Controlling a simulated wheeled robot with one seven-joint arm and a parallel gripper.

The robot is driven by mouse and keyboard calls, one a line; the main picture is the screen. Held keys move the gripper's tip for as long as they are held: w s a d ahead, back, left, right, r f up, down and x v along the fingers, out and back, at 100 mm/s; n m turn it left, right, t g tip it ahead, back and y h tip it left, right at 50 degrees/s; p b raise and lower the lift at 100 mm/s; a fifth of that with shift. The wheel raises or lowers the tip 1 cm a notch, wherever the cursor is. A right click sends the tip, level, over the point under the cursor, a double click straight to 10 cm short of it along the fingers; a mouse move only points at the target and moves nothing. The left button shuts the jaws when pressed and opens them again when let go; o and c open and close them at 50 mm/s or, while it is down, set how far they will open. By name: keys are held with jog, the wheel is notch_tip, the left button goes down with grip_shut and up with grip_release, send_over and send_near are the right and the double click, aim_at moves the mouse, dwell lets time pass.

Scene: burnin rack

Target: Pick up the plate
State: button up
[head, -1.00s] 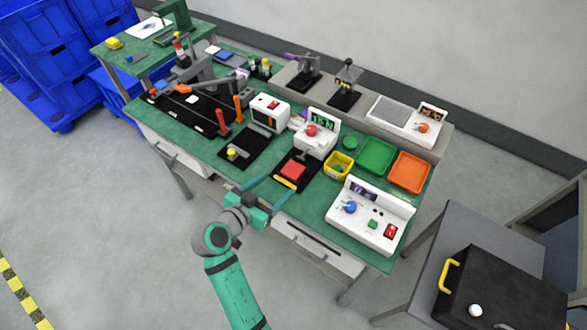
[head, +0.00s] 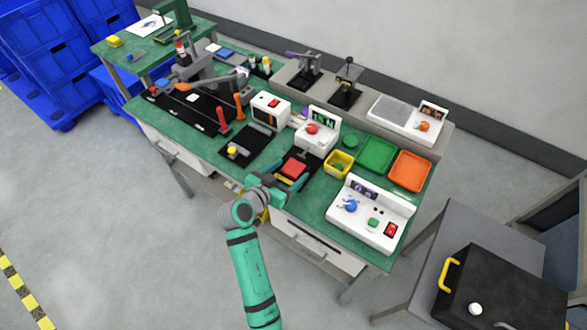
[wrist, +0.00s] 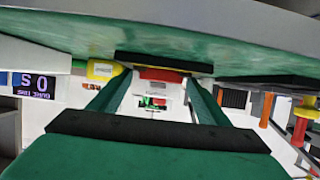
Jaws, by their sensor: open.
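A flat red square piece (head: 292,169), the likeliest plate, sits on a black base (head: 307,159) near the front edge of the green workbench. My gripper (head: 288,179) is open at the front of this piece, its fingers spread to the left and right. In the wrist view, the red piece (wrist: 160,75) shows between the ends of the two green fingers (wrist: 158,80), apart from both as far as I can tell. That view is upside down, with the bench top along its upper part. The piece's underside is hidden.
A white unit with a green display (head: 318,130) stands just behind the red piece. A yellow bin (head: 339,164) and a white control box (head: 370,214) stand to the right. A black mat (head: 250,150) with a yellow knob lies left. Green (head: 377,154) and orange (head: 409,170) trays lie farther right.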

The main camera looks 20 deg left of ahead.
jog(key=c, duration=1.1)
jog(key=shift+c, duration=0.2)
jog(key=shift+r, duration=0.1)
